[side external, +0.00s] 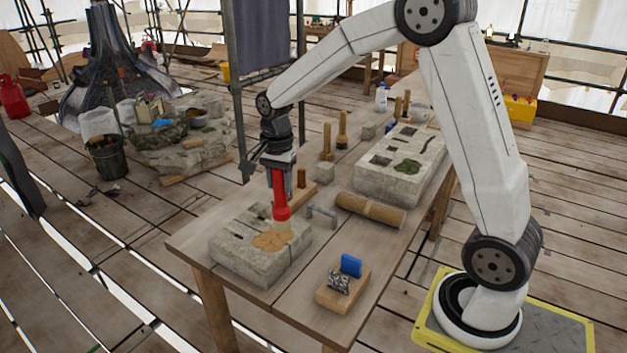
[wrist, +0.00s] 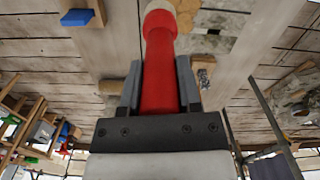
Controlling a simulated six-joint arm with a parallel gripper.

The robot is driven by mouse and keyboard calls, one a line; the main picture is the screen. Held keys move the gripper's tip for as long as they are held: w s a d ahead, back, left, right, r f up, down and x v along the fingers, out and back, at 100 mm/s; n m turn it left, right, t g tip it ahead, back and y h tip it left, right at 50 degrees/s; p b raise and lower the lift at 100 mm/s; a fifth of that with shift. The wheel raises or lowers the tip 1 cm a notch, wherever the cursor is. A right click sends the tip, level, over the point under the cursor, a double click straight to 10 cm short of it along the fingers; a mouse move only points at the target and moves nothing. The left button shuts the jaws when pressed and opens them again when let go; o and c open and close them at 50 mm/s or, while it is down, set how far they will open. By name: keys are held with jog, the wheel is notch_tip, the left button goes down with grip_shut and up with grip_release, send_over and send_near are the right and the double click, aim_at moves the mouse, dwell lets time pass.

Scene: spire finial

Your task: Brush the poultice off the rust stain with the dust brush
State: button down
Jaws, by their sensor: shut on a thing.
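My gripper (side external: 279,172) is shut on the red handle of the dust brush (side external: 280,198) and holds it upright, head down. The brush's pale bristles meet or hover just over the tan poultice (side external: 268,242) on the near stone block (side external: 235,262); I cannot tell if they touch. In the wrist view the red brush (wrist: 160,75) runs between my gripper's fingers (wrist: 158,82), with the poultice (wrist: 186,12) beside its head. The rust stain is not visible; the poultice patch may cover it.
A wooden block with a blue piece (side external: 350,265) and a speckled piece stands at the table's near edge. A metal staple (side external: 321,214) and a rolled tan bundle (side external: 370,209) lie right of the stone. A second carved stone slab (side external: 405,160) and upright wooden-handled tools (side external: 342,130) stand farther back.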

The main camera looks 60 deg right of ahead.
jog(key=shift+n, duration=0.4)
jog(key=a, duration=0.1)
jog(key=w+a, duration=0.1)
jog(key=a, duration=0.1)
jog(key=w+a, duration=0.1)
jog(key=shift+w+a+r, duration=0.1)
jog(key=shift+a+r, duration=0.2)
jog(key=shift+a, duration=0.05)
jog(key=shift+f, duration=0.1)
jog(key=shift+f, duration=3.4)
jog(key=shift+d, duration=0.15)
